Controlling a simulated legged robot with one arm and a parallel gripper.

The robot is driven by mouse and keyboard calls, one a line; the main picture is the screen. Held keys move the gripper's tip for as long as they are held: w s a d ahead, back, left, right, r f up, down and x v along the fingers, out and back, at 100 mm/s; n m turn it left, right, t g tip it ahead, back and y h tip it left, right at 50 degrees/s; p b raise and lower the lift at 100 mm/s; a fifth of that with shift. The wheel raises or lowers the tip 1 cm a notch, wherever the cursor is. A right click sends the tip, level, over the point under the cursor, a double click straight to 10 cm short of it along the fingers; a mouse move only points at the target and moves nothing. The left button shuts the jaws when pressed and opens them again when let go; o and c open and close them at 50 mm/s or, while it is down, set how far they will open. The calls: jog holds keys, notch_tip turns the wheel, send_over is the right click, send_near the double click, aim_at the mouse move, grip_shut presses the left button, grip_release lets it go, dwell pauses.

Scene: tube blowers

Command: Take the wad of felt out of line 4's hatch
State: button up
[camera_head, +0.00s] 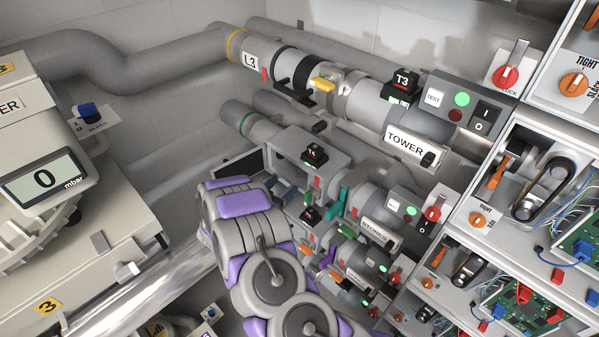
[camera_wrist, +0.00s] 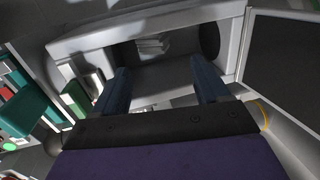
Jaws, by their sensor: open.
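The hatch (camera_wrist: 100,40) is a grey box with its opening facing me in the wrist view. Its dark door (camera_wrist: 285,60) stands open at the right. In the head view the hatch box (camera_head: 318,145) sits on the pipe with the green ring, under a black switch whose small tag is hard to read. A pale, layered lump (camera_wrist: 152,45), seemingly the felt wad, lies deep inside the hatch. My gripper (camera_wrist: 163,70) is open, its two blue fingers at the hatch mouth, either side of the lump and short of it. Nothing is between the fingers.
A dark round pipe hole (camera_wrist: 208,40) shows inside the hatch at the right. Green levers (camera_wrist: 30,110) stand left of my gripper. In the head view line L3's pipe (camera_head: 300,72) runs above, and open control cabinets (camera_head: 540,180) stand at the right.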

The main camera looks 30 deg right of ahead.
aim_at(300, 172)
jog(key=x, duration=0.4)
jog(key=s+x, duration=0.1)
jog(key=x, duration=0.1)
jog(key=shift+s+d, duration=0.1)
jog(key=shift+d, duration=0.25)
jog(key=shift+w+d+r+b, duration=0.15)
jog(key=shift+w+d+b, duration=0.35)
jog(key=shift+w+d, duration=0.55)
jog(key=shift+d, duration=0.65)
jog(key=shift+c, duration=1.2)
jog(key=shift+a, duration=0.5)
jog(key=c, duration=0.5)
jog(key=shift+d, duration=0.1)
